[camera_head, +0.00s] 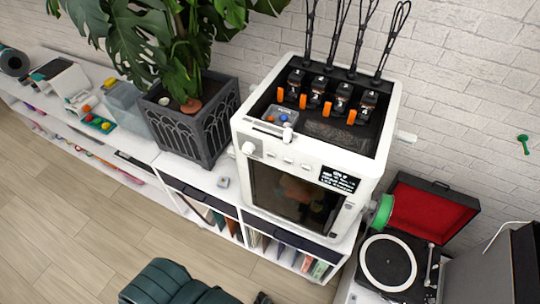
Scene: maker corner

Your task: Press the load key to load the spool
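A white boxy machine (243,135), which looks like a 3D printer, stands on the white shelf unit, seen tilted from above. Its front has a row of small light keys (289,161), a round white knob (248,148) and a dark display (339,180) with white text. I cannot read any label, so I cannot tell which key is the load key. Several black feeder units with orange tabs (304,101) stand in the open top. Neither of my grippers shows.
A plant in a dark planter (196,128) stands left of the machine. A turntable (388,262) and an open red-lined case (428,212) are at the right. A dark green cushioned seat (175,284) is at the bottom. Wood floor (75,235) is clear at left.

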